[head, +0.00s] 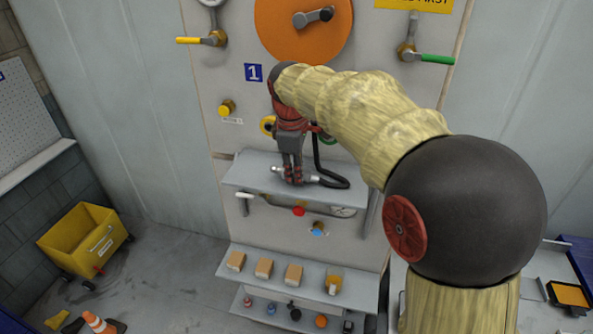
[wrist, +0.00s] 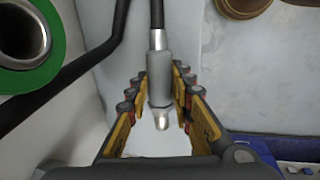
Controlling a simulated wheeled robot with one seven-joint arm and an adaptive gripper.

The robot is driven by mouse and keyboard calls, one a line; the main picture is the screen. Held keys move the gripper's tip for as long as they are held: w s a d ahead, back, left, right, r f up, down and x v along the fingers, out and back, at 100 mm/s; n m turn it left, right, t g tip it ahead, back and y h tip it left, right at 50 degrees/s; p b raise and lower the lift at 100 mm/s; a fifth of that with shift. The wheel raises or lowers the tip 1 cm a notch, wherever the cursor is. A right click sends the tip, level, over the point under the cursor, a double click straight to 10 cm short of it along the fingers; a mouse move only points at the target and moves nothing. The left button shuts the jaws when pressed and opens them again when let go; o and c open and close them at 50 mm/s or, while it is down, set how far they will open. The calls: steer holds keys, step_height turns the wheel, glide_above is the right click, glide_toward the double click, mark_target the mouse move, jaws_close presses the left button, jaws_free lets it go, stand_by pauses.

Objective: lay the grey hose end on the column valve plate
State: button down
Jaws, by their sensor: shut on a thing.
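The grey hose end (wrist: 160,70) has a pale metal tip and a black hose (wrist: 157,14) behind it. In the wrist view it lies between the two fingers of my gripper (wrist: 160,100), which is shut on it. In the head view my gripper (head: 292,177) points down just over the grey shelf (head: 245,172) on the panel. The hose end (head: 311,178) sticks out to the right of the fingers and the black hose (head: 338,184) loops up behind. I cannot tell whether the hose end touches the shelf. I cannot tell which surface is the column valve plate.
The panel carries an orange disc (head: 283,30), a yellow-handled valve (head: 203,40) and a green-handled valve (head: 432,57). A lower shelf (head: 255,281) holds several small blocks.

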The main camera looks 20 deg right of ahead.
steer(key=shift+f, duration=0.4)
steer(key=c, duration=1.5)
jaws_free()
steer(key=r, duration=0.4)
steer(key=s+a+r, duration=0.1)
steer(key=r, duration=0.3)
steer(key=s+r, duration=0.1)
steer(key=r, duration=0.2)
steer(key=shift+a+r, duration=0.25)
steer(key=shift+r, duration=0.15)
steer(key=shift+w, duration=0.1)
